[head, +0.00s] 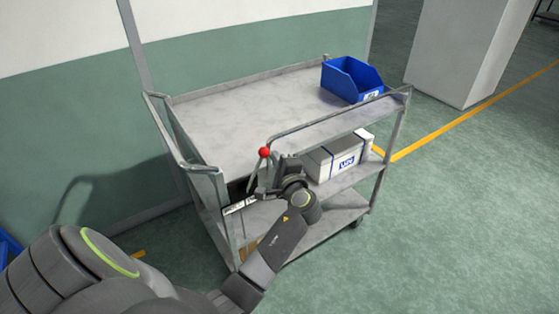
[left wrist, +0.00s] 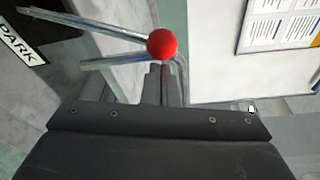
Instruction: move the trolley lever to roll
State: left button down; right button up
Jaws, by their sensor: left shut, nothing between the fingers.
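The grey metal trolley (head: 240,100) stands by the wall, with its lever's red ball knob (head: 264,152) at the near side, below the top shelf. The lever rod below the knob is partly hidden by my gripper. My left gripper (head: 268,176) is at the lever, close to the knob. In the left wrist view the red knob (left wrist: 162,45) lies just beyond the closed fingers (left wrist: 165,85), which hold nothing; I cannot tell whether they touch the lever. A white PARK label (left wrist: 20,45) shows at the left of that view. My right gripper is out of view.
A blue bin (head: 350,80) sits on the top shelf's far right corner. A white box (head: 338,157) with blue straps is on the shelf below. The trolley's handle (head: 180,140) rises at the left. Green floor (head: 460,200) is clear to the right.

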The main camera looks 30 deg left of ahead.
pick_arm(q)
jog(key=shift+s+a+r+n, duration=0.1)
jog(key=shift+s+a+n, duration=0.05)
jog(key=shift+s+n, duration=0.2)
jog(key=s+a+n+y+b, duration=0.2)
jog(key=s+a+n+b, duration=0.3)
jog(key=s+n+b, duration=0.5)
jog(key=shift+s+r+n+t+y+b, duration=0.3)
jog(key=shift+s+b, duration=0.55)
jog(key=shift+s, duration=0.45)
